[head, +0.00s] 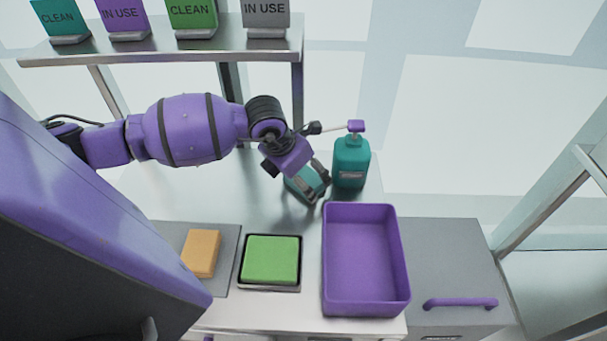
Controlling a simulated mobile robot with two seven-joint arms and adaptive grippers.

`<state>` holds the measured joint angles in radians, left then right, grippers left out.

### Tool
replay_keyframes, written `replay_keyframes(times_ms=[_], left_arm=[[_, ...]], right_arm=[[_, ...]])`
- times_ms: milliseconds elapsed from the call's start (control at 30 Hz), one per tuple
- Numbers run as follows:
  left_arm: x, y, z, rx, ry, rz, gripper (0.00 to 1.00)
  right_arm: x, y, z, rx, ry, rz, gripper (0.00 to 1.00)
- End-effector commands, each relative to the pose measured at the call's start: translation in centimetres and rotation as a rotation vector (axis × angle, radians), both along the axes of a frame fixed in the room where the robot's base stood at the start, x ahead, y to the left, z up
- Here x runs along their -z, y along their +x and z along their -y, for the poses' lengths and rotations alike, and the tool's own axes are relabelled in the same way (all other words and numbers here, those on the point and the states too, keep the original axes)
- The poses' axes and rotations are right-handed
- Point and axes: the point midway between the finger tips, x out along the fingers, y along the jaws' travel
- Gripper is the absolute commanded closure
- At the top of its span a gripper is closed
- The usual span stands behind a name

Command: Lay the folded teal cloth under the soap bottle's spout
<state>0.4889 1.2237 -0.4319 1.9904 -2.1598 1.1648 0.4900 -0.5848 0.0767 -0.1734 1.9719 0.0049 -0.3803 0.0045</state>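The teal soap bottle (350,165) stands upright at the back right of the metal table. Its purple pump top (356,126) has a thin spout reaching left. My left gripper (312,190) points down just left of the bottle, below the level of the spout. Its fingers are closed around the folded teal cloth (305,180), which is partly hidden by the fingers and wrist. I cannot tell whether the cloth touches the table. My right gripper is not in view.
A purple bin (398,262) stands in front of the bottle. A green block (270,259) sits in a dark tray; an orange block (201,253) lies on a grey mat (222,285). Signs stand on a raised shelf (170,48) behind. A grey unit (445,250) with a purple handle is right.

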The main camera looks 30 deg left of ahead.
Motion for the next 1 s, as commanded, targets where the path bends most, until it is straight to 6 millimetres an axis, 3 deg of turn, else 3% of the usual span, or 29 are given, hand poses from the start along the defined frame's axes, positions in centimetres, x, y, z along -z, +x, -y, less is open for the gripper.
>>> replay_keyframes(times_ms=[100,533,1000], left_arm=[[-0.1,0.0,0.0,0.000,0.000,0.001,0.04],[-0.6,0.0,0.0,0.000,0.000,0.002,0.04],[-7.5,-2.3,-0.6,-0.001,0.001,0.015,0.04]], right_arm=[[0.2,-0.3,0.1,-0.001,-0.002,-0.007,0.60],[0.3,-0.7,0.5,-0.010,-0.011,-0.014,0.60],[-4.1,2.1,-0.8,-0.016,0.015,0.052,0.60]])
